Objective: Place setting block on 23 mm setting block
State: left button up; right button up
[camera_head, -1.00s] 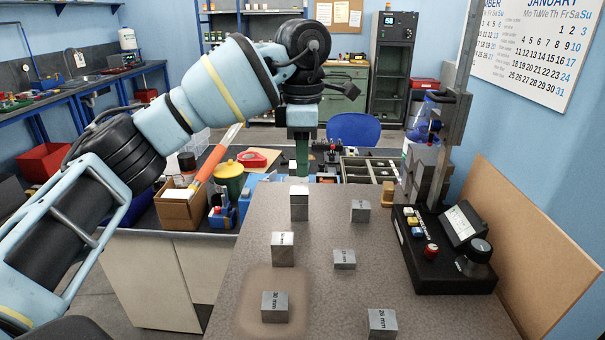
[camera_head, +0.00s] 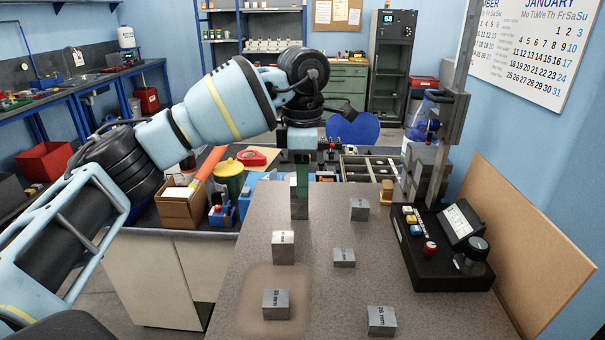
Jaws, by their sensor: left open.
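Several grey metal setting blocks stand on the bench top (camera_head: 240,272). A tall block (camera_head: 299,211) stands at the back left, with my left gripper (camera_head: 301,188) open and low over it. The green fingers overlap its upper part, so I cannot tell whether they touch it. Another block (camera_head: 360,210) is at the back right. A tall block (camera_head: 283,248) and a low block (camera_head: 344,258) are in the middle; their labels are too small to read surely. The front left block (camera_head: 276,305) reads 30 mm and the front right block (camera_head: 381,321) 26 mm. My right gripper is out of view.
A black measuring stand with buttons (camera_head: 445,262) stands on the right of the bench, beside a leaning brown board (camera_head: 535,230). A parts tray (camera_head: 365,172), a green jar with yellow lid (camera_head: 229,175) and a cardboard box (camera_head: 181,208) are behind and left.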

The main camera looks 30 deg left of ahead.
pick_arm(q)
notch_tip(320, 180, up, 12)
jog(key=p, duration=0.1)
jog(key=shift+r, duration=0.15)
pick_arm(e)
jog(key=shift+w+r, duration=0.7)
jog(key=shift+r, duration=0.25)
